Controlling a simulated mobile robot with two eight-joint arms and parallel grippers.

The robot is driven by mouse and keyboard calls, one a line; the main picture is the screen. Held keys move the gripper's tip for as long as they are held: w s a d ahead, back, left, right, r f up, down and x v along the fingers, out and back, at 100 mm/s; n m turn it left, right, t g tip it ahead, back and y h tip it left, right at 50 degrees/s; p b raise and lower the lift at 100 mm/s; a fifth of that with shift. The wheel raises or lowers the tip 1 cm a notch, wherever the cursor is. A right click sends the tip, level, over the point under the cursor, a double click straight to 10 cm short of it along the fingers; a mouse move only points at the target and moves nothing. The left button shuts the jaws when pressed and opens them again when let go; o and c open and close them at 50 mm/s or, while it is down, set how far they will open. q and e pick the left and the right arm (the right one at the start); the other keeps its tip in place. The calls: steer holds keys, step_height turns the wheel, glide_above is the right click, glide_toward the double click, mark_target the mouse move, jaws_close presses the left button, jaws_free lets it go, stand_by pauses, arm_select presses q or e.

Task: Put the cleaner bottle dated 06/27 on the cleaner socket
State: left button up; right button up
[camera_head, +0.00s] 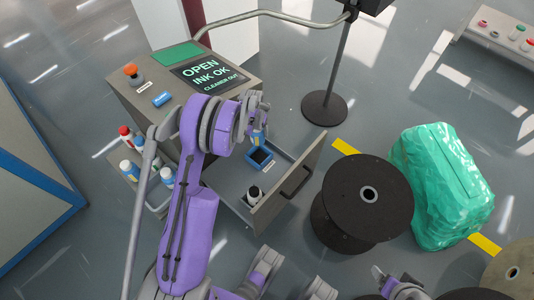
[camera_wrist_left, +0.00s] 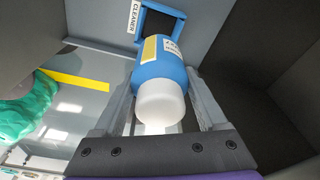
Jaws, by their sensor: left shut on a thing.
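My left gripper (camera_head: 260,122) is shut on a blue cleaner bottle (camera_wrist_left: 160,72) with a white cap and a yellow and white label. The date on the label is too small to read. In the head view the bottle (camera_head: 258,138) is partly hidden by the gripper and is above the blue cleaner socket (camera_head: 260,158) in the open drawer. In the left wrist view the socket (camera_wrist_left: 143,22) shows as a blue square frame beyond the bottle, beside a CLEANER tag. The bottle appears apart from the socket. My right gripper is not clearly in view.
Several bottles stand in a side rack (camera_head: 155,205), partly behind my left arm. The printer (camera_head: 150,95) reads "OPEN INK OK". A black spool (camera_head: 362,205) and green-wrapped bundle (camera_head: 440,185) stand at right.

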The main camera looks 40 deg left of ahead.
mark_target(258, 135)
arm_select(q)
step_height(258, 135, down, 3)
steer(key=shift+f+b, duration=0.1)
steer(key=shift+b, duration=0.8)
step_height(258, 135, down, 10)
steer(key=b, duration=0.2)
steer(key=shift+w+f+b, duration=0.1)
steer(key=shift+f+b, duration=0.05)
steer(key=shift+b, duration=0.25)
arm_select(e)
step_height(258, 135, down, 6)
steer(key=shift+w, duration=0.35)
steer(key=shift+f, duration=0.1)
arm_select(q)
steer(key=shift+f, duration=0.15)
steer(key=o, duration=1.5)
steer(key=shift+o, duration=0.2)
arm_select(e)
steer(key=shift+f, duration=0.1)
